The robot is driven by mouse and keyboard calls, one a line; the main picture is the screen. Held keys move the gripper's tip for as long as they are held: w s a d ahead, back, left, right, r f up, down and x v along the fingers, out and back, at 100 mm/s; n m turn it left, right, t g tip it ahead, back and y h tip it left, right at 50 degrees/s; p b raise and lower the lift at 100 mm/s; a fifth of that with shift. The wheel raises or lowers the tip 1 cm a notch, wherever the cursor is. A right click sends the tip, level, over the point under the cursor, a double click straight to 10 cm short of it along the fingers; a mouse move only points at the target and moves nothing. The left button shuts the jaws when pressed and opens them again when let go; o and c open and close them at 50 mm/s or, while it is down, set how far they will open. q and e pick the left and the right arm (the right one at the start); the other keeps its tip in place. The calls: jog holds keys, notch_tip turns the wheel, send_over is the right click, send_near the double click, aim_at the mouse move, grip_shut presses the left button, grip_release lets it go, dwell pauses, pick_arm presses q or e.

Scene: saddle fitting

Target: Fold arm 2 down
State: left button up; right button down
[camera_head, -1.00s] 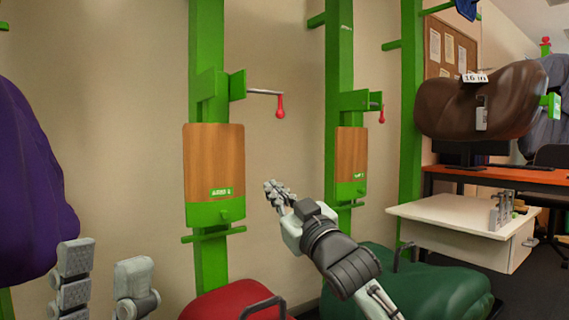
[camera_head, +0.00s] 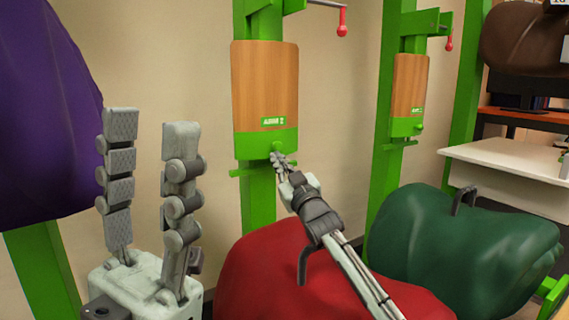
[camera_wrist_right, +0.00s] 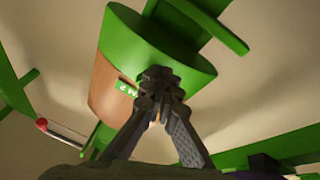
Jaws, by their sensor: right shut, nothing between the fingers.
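Arm 2 is a wooden-faced panel (camera_head: 265,85) with a green lower end and an "ARM 2" label. It stands upright against its green post (camera_head: 258,205). My right gripper (camera_head: 279,158) is shut and empty, its fingertips at the green lower edge by a small knob (camera_head: 276,147). In the right wrist view the shut fingertips (camera_wrist_right: 160,80) overlap the panel's green end (camera_wrist_right: 150,45); I cannot tell if they touch it. My left gripper (camera_head: 150,120) is open and empty, fingers pointing up, at the left.
A red saddle (camera_head: 270,265) lies below the panel, partly behind my right arm. A green saddle (camera_head: 455,250) is to its right. A purple saddle (camera_head: 45,120) hangs at the left. A red-tipped lever (camera_head: 342,20) sticks out above the panel. Another similar panel (camera_head: 409,85) is further right.

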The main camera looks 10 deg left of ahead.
jog(key=shift+w+a, duration=0.35)
jog(key=shift+w, duration=0.1)
jog(key=shift+f, duration=0.1)
